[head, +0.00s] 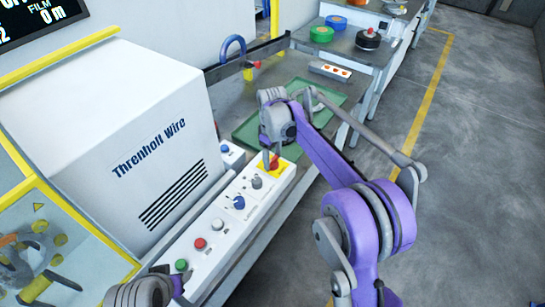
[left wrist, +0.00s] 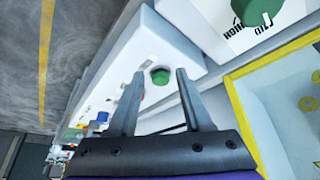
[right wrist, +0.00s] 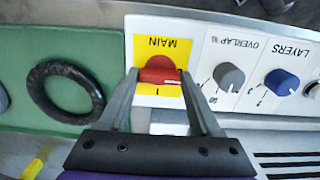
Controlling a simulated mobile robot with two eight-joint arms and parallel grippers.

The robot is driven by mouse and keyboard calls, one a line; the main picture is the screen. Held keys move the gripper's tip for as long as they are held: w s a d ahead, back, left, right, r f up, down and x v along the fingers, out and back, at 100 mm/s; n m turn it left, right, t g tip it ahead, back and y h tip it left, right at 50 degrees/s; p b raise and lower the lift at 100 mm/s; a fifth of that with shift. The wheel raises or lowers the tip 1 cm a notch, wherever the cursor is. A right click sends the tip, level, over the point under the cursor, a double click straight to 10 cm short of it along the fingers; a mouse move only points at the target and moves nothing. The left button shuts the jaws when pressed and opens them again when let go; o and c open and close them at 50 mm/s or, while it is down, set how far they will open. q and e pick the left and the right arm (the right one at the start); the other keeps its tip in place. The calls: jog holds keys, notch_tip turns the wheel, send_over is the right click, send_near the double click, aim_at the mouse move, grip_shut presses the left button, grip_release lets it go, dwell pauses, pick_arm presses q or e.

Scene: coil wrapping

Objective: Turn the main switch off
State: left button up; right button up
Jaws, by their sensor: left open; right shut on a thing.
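The main switch is a red knob on a yellow plate marked MAIN; it shows in the right wrist view (right wrist: 160,72) and at the far end of the white control panel in the head view (head: 273,163). My right gripper (right wrist: 160,74) has one finger on each side of the red knob and is shut on it. In the head view the right gripper (head: 268,155) partly covers the switch. My left gripper (left wrist: 160,74) is open and empty, with a green button (left wrist: 161,76) showing between its fingertips. In the head view it is at the bottom left.
The white control panel (head: 225,228) also carries a blue knob (head: 239,202), a grey knob (head: 257,183) and a red button (head: 200,243). A green mat (right wrist: 25,105) with a black ring (right wrist: 40,95) lies beside it. The big white machine (head: 130,130) stands behind.

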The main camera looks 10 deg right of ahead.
aim_at(272, 159)
dwell(0.4)
jog(key=o, duration=1.4)
pick_arm(q)
jog(key=shift+w+r+p, duration=0.1)
jog(key=shift+r+p, duration=0.25)
jog(key=shift+r, duration=0.1)
pick_arm(e)
notch_tip(272, 159, up, 11)
jog(key=shift+f, duration=0.1)
